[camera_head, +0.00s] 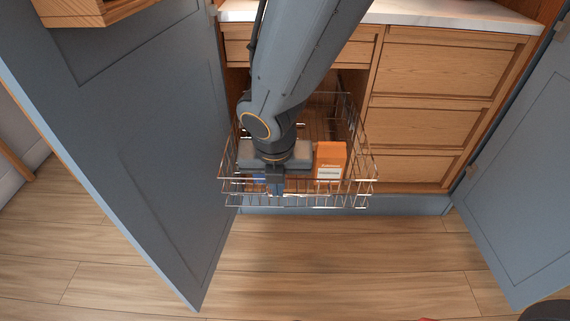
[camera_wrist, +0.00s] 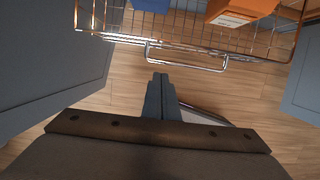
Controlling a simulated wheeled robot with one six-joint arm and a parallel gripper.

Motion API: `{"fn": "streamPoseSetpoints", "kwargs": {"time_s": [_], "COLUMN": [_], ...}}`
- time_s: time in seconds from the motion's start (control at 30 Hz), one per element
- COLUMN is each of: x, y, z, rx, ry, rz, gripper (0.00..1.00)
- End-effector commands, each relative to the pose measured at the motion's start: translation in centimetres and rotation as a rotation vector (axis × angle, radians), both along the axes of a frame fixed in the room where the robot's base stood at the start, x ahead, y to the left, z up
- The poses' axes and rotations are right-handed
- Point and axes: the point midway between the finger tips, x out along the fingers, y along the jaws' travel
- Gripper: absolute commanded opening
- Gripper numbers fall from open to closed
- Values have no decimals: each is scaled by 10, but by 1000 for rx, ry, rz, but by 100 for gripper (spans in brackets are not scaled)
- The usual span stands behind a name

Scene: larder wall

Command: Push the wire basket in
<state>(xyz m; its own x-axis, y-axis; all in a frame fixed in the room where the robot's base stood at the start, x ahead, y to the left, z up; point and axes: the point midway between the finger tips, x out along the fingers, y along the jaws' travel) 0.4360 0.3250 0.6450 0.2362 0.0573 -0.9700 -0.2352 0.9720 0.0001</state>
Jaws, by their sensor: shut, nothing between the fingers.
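The wire basket (camera_head: 362,180) is pulled out from the lower left of the wooden larder unit, between the open blue doors. It holds an orange box with a white label (camera_head: 330,160) and a blue item, partly hidden by my arm. In the wrist view the basket's front wires (camera_wrist: 120,38) and its handle loop (camera_wrist: 187,57) cross the top. My gripper (camera_head: 276,190) is at the basket's front in the head view. In the wrist view my gripper (camera_wrist: 160,78) has its fingers together and empty, just below the handle. I cannot tell whether they touch it.
A large blue door (camera_head: 130,150) stands open at the left, close beside the basket. Another blue door (camera_head: 520,180) stands open at the right. Closed wooden drawers (camera_head: 430,110) are right of the basket, under a pale countertop (camera_head: 440,14). The wooden floor (camera_head: 330,270) in front is mostly clear.

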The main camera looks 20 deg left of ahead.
Motion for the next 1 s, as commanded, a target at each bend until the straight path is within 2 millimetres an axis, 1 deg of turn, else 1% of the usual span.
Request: {"fn": "streamPoseSetpoints", "kwargs": {"time_s": [0.03,0.13,0.3,0.5,1.0], "x": [3,7,31,44,48], "y": [0,1,7,11,11], "z": [-15,-33,-29,-28,-27], "rx": [-3,-3,0,0,-1], "ry": [2,2,0,0,1], "rz": [0,0,-4,-2,-2], "gripper": [0,0,0,0,0]}}
